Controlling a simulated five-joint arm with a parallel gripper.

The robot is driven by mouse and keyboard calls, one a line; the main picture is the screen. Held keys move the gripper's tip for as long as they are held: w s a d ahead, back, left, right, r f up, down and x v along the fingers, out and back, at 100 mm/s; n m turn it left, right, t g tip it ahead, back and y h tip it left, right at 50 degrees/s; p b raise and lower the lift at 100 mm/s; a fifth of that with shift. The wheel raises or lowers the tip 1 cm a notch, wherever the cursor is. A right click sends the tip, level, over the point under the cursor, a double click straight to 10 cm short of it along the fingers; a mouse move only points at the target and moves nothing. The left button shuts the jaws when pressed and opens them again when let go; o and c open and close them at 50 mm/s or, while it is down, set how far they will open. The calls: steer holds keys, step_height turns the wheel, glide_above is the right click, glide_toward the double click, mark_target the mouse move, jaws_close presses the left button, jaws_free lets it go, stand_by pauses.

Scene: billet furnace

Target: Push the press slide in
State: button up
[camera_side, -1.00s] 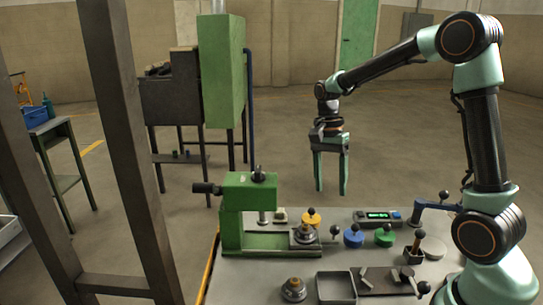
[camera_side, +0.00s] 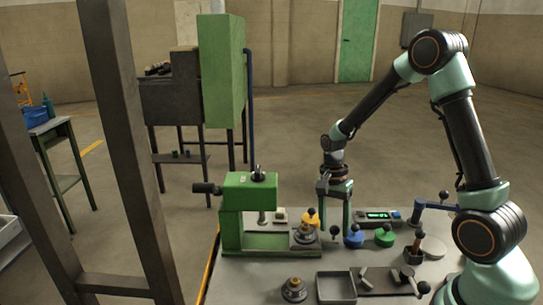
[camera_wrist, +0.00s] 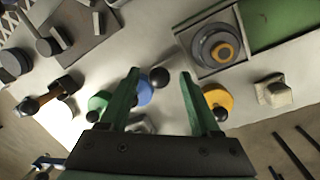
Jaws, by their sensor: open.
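The green press (camera_side: 249,192) stands on the left part of the bench. Its slide (camera_wrist: 187,40) is drawn out at the right end of the press base and carries a round stepped die (camera_side: 305,234). A black ball knob (camera_side: 334,231) sticks out from the slide's right side; in the wrist view the knob (camera_wrist: 158,77) appears between my fingertips. My gripper (camera_side: 335,228) is open, pointing down, with its fingers close to the knob. I cannot tell whether the tips are level with it. The wrist view shows nothing gripped between my fingers (camera_wrist: 160,78).
Yellow (camera_side: 311,219), blue (camera_side: 354,237) and green (camera_side: 385,236) knobbed pieces stand close to my gripper. An open tray (camera_side: 337,287) and another round die (camera_side: 293,290) are at the front.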

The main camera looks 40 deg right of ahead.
jaws_close()
steer(key=shift+w, duration=0.1)
stand_by(1.2)
